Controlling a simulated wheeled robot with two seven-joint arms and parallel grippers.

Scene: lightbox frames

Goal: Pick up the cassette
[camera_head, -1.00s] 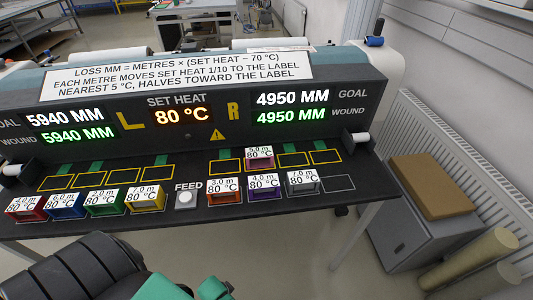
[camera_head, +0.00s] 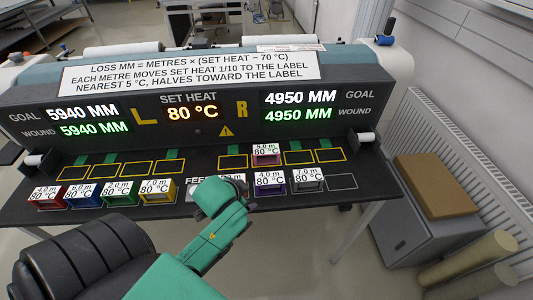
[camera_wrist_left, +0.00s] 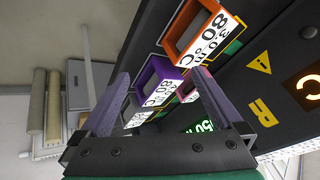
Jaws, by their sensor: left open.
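Box-shaped cassettes with white metre and 80 °C labels stand on the dark console. In the head view, red (camera_head: 47,200), blue (camera_head: 82,200), green (camera_head: 119,199) and yellow (camera_head: 157,197) ones stand left of the feed button. A purple cassette (camera_head: 270,187) and a grey one (camera_head: 308,184) stand to the right; a pink one (camera_head: 266,159) sits in a slot behind. My left gripper (camera_head: 238,186) is over the front row, largely covering the orange cassette. In the wrist view its fingers (camera_wrist_left: 163,76) are open and apart, the purple cassette (camera_wrist_left: 153,83) beyond them and the orange one (camera_wrist_left: 190,32) above.
The console's upright panel (camera_head: 205,130) with displays rises behind the slots. Several yellow-outlined slots (camera_head: 106,170) in the back row are empty. One front-right outline (camera_head: 341,182) is also empty. A grey cabinet (camera_head: 425,225) and a radiator stand at right.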

